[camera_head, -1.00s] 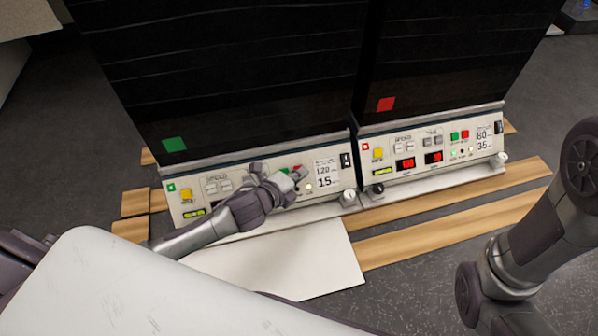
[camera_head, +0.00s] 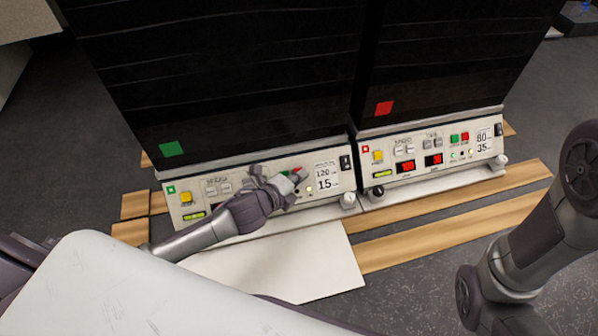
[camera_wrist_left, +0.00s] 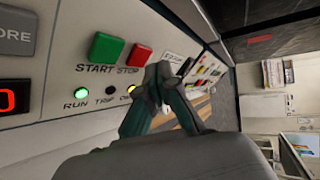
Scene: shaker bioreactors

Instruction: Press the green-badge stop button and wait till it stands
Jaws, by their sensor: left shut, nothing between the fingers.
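The green-badge shaker control panel (camera_head: 326,170) is at the left, under a dark housing with a green square (camera_head: 171,148). My left gripper (camera_head: 300,178) is shut and empty in front of its buttons. The red stop button (camera_head: 297,170) shows just above the fingertips. In the left wrist view the stop button (camera_wrist_left: 138,56) sits beside the green start button (camera_wrist_left: 106,47). The shut fingertips (camera_wrist_left: 160,72) are close to its right; I cannot tell whether they touch it. The RUN lamp (camera_wrist_left: 82,93) glows green and the TRIP lamp is dark. My right gripper is out of view.
A second shaker with a red badge (camera_head: 384,107) stands close at the right, with its own control panel (camera_head: 440,165). Wooden boards (camera_head: 455,235) and a white sheet (camera_head: 290,265) lie on the floor in front. My right arm is at the right edge.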

